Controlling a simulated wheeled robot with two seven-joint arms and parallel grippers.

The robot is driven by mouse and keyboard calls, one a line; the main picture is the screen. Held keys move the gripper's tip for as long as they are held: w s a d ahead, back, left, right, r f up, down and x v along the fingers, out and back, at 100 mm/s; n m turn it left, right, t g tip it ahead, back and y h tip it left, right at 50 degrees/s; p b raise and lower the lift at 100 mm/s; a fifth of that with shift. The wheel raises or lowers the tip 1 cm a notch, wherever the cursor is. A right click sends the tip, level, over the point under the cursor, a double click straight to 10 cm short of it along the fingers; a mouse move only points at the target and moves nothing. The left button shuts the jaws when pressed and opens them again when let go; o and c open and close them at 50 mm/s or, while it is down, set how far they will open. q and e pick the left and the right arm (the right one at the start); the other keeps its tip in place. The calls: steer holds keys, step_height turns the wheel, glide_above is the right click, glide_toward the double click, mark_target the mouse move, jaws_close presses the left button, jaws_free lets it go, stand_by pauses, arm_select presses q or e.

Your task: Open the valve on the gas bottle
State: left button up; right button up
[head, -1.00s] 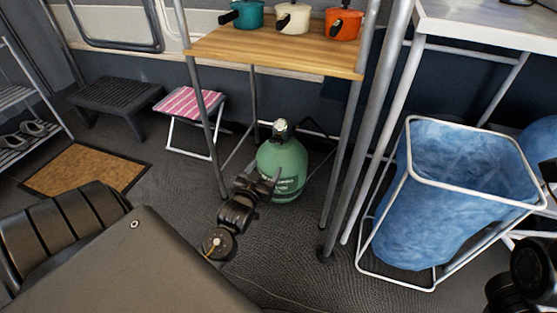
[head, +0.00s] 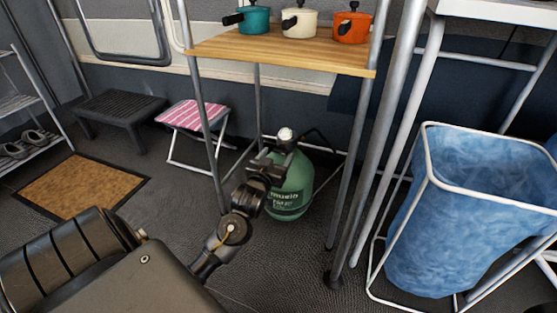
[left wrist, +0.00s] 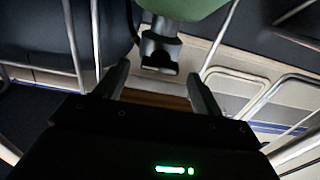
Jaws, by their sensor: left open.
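The green gas bottle (head: 297,185) stands upright on the floor under the wooden-topped shelf. Its valve (head: 285,135), with a pale knob, is at the top. My left gripper (head: 274,158) is open beside the bottle's upper part, just below the knob, and hides part of the neck. In the left wrist view the scene is upside down. There the valve (left wrist: 160,48) shows between the two spread fingers, below the green bottle (left wrist: 185,8). I cannot tell whether a finger touches it. My right gripper is not in view.
The shelf (head: 290,50) carries several pots, and its metal legs stand close around the bottle. A blue bag in a white frame (head: 425,165) stands at right. A pink striped stool (head: 190,115), a dark step (head: 120,105) and a brown mat (head: 82,185) are at left.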

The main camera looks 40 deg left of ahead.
arm_select(q)
steer(key=shift+b+x, duration=0.3)
steer(key=shift+x, duration=0.75)
